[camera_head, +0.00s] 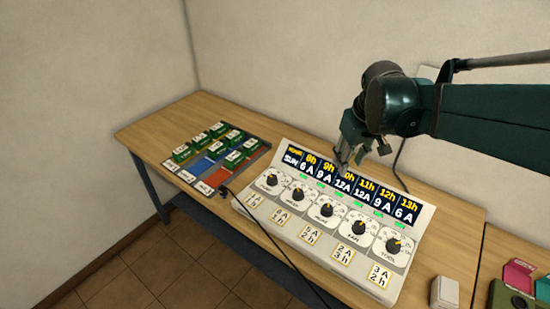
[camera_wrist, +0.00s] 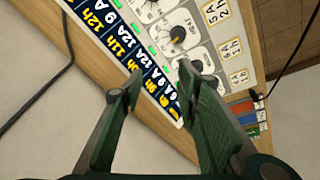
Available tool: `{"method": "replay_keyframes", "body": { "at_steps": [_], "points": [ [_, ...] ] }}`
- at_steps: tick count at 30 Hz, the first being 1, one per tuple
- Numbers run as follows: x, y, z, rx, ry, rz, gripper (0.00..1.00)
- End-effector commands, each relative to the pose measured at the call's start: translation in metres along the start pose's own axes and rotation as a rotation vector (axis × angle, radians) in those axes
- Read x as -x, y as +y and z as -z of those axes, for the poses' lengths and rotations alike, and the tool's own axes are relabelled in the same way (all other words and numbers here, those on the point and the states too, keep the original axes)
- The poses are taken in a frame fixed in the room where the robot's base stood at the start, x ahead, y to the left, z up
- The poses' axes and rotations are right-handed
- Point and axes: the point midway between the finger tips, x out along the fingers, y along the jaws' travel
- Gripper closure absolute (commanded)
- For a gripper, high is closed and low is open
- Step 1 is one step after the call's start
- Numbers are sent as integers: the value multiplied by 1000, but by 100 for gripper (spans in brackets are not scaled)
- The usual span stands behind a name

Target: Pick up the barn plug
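A small black plug-like end (camera_head: 225,190) of a dark cable lies beside the front left corner of the control panel (camera_head: 262,201); I cannot read whether it is the barn plug. The panel is white and tilted, with a lit hour-and-amp display and a row of dark knobs. My gripper (camera_head: 352,150) is above the back edge of the panel, near the middle of the display. In the wrist view my gripper (camera_wrist: 160,82) has its two fingers apart with nothing between them. The panel (camera_wrist: 210,58) shows beyond the fingertips.
A tray (camera_head: 200,183) with several green labelled blocks and coloured sections sits left of the panel on the wooden table (camera_head: 150,135). A white box (camera_head: 444,292) stands at the right. A cable loops behind the panel, and another hangs across its front.

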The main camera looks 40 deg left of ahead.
Motion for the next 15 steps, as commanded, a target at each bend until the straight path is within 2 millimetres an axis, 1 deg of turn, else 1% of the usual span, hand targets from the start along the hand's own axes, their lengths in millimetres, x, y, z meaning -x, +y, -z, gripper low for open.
{"method": "replay_keyframes", "body": {
  "at_steps": [1, 3, 8, 15],
  "points": [
    [-5, -10, 14, 26, -5, 7, 68],
    [-12, -22, 28, 58, -15, 16, 68],
    [-30, -52, 59, 131, -36, 36, 68],
    [-59, -102, 102, 240, -69, 65, 68]
  ]
}}
